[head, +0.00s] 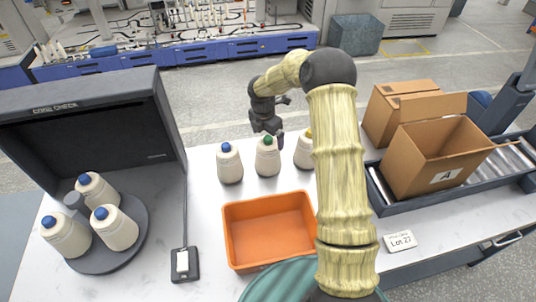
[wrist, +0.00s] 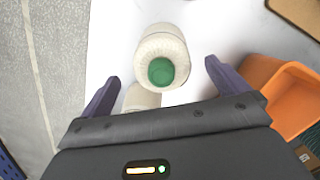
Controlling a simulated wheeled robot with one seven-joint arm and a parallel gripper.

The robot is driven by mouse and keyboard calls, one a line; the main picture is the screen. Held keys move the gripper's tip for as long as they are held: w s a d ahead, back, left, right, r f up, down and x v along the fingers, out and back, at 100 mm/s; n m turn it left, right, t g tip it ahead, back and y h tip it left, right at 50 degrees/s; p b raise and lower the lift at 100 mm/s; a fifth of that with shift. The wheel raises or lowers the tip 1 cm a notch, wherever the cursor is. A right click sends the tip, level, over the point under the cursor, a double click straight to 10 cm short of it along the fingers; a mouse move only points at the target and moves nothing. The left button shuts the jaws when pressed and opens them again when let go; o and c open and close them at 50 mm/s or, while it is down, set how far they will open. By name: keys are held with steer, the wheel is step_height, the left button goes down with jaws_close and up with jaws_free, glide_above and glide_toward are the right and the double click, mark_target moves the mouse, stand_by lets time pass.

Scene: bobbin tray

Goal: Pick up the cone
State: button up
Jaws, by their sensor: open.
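Three cream cones stand upright in a row on the white table. One has a blue top (head: 230,164), the middle one a green top (head: 268,158), and the right one a yellow top (head: 304,150), partly hidden by my arm. My gripper (head: 272,138) is open and empty, just above and behind the green-topped cone. In the wrist view the green-topped cone (wrist: 164,48) shows between the two spread fingers of my gripper (wrist: 162,72). Part of another pale cone (wrist: 141,98) shows beside it, mostly hidden by the gripper body.
An orange bin (head: 232,243) stands empty in front of the row. At left, several blue-topped cones stand on a grey turntable (head: 98,262) in the dark check booth (head: 75,100). An open cardboard box (head: 420,165) marked A sits at right, near a Lot 27 card (head: 400,241).

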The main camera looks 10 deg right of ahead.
steer(key=shift+d+f+p, duration=0.2)
steer(key=shift+f+p, duration=0.3)
steer(key=shift+f, duration=1.3)
steer(key=shift+c, duration=0.4)
steer(key=shift+w, duration=0.1)
steer(key=c, duration=1.5)
step_height(320, 180, up, 10)
steer(key=b, duration=0.2)
steer(key=shift+b, duration=0.35)
steer(key=shift+c, duration=0.2)
steer(key=shift+r, duration=0.1)
